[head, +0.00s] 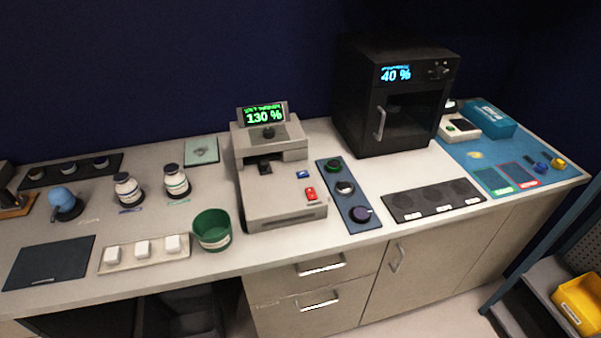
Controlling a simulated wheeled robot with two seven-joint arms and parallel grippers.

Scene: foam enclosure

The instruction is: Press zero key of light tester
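The light tester appears to be the grey desktop device (258,205) in the middle of the bench, though I cannot read a name on it. Its raised display (264,115) shows green digits reading 130 %. On its top face are a small blue key (303,175) and a larger red key (310,193), both near the right edge. A black part (264,168) sits further left on it. The key labels are too small to read, so I cannot tell which is the zero key. Neither of my grippers is in view.
A green cup (211,231) stands close at the device's left. A blue panel with knobs (347,197) lies at its right. A black oven (394,100) reading 40 % stands behind right. Two white bottles (176,183) stand to the left. The space above the keys is clear.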

